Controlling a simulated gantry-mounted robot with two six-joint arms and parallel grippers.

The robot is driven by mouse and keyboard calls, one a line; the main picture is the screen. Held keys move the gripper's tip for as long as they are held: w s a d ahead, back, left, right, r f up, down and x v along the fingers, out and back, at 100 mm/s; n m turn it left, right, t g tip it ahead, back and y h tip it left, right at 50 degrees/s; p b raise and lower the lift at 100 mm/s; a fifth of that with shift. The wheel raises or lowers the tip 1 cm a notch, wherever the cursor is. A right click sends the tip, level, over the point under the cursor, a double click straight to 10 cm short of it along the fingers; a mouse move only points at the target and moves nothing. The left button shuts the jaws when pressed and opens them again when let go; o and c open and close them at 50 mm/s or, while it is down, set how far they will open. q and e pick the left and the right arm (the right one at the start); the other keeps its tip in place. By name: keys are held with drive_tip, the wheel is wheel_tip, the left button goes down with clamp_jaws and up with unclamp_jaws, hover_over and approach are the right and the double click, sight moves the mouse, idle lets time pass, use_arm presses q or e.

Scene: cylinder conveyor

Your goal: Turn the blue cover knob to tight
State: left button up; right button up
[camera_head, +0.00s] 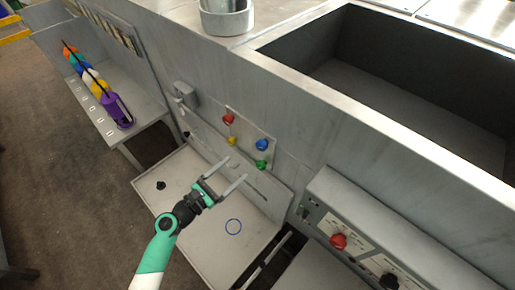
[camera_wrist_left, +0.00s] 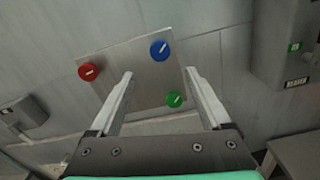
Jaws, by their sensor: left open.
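The blue knob (camera_head: 262,145) sits at the upper right of a small square plate (camera_head: 246,133) on the grey wall. It shows in the left wrist view as a blue disc (camera_wrist_left: 159,50) with a white mark slanting up to the right. A red knob (camera_head: 228,119), a yellow knob (camera_head: 232,141) and a green knob (camera_head: 262,165) share the plate; the yellow one is hidden in the wrist view. My left gripper (camera_head: 236,170) is open and empty, below the plate and apart from the knobs. In the wrist view its fingers (camera_wrist_left: 158,82) point toward the plate.
A light tray (camera_head: 190,240) with a blue ring mark lies below the plate. A control panel (camera_head: 355,245) with a red knob stands at the right. A grey box (camera_head: 184,94) is on the wall left of the plate. A deep open bin is at the upper right.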

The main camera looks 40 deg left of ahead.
sight(259, 147)
use_arm(q)
drive_tip(key=w, duration=1.1)
drive_tip(key=shift+w+a+b, duration=0.2)
drive_tip(key=shift+w+b, duration=0.1)
clamp_jaws()
